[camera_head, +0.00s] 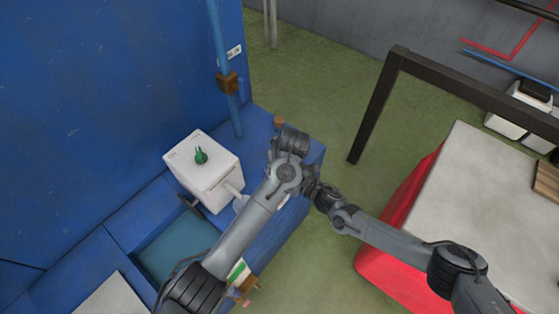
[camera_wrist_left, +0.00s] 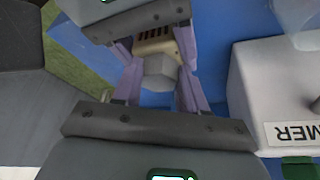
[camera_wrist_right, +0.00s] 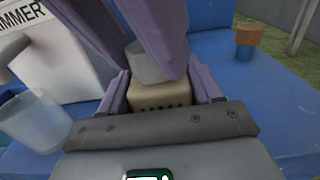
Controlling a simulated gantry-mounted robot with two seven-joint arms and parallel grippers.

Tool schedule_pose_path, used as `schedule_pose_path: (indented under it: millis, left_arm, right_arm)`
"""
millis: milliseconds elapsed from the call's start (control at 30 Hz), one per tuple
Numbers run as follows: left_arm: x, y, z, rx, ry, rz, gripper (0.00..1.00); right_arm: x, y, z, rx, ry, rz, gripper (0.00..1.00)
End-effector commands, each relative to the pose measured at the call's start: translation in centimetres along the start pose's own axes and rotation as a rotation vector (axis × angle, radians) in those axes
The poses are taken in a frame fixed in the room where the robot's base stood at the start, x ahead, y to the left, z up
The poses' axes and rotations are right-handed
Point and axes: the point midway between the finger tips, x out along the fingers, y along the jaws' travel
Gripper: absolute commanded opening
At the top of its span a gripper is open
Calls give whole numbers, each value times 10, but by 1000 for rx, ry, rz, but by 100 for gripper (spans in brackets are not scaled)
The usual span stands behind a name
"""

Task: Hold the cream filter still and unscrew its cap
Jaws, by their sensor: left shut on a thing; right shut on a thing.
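The cream filter shows in the left wrist view (camera_wrist_left: 156,42) and right wrist view (camera_wrist_right: 160,96) as a small cream block with dark slots. Its grey faceted cap (camera_wrist_left: 160,72) sits against the body and also shows in the right wrist view (camera_wrist_right: 148,64). My left gripper (camera_wrist_left: 160,92) has its purple fingers shut around the cap. My right gripper (camera_wrist_right: 160,88) is shut around the cream body. The two grippers face each other closely, with the filter between them. In the head view the wrists hide the filter.
A white box (camera_head: 207,185) with a green knob (camera_head: 201,157) stands on the blue bench, beside the grippers. A translucent cup (camera_wrist_right: 35,118) is close by in the right wrist view. An orange-brown cylinder (camera_head: 279,121) stands at the bench's far end. A red-sided table (camera_head: 400,270) is at right.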

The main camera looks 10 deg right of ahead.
Motion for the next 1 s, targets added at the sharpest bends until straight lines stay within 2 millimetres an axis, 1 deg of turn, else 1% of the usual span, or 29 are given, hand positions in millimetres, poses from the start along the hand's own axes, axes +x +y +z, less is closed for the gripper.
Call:
schedule_pose_path:
  millis: [333,467,600,700,833,1000]
  left_arm:
    - [0,1,0,-25,0,-11,5]
    - [-1,3,-1,-138,1,-60,5]
    - [-1,6,-2,-304,2,-127,5]
    - [0,7,-2,-390,1,-163,5]
    - [1,7,-2,-464,1,-193,5]
    - [1,7,-2,-492,1,-204,5]
  right_arm:
    - [0,1,0,1,0,1,9]
    - [0,1,0,1,0,2,9]
    - [0,1,0,1,0,2,9]
    - [0,1,0,1,0,2,9]
    - [0,1,0,1,0,2,9]
    - [0,1,0,1,0,2,9]
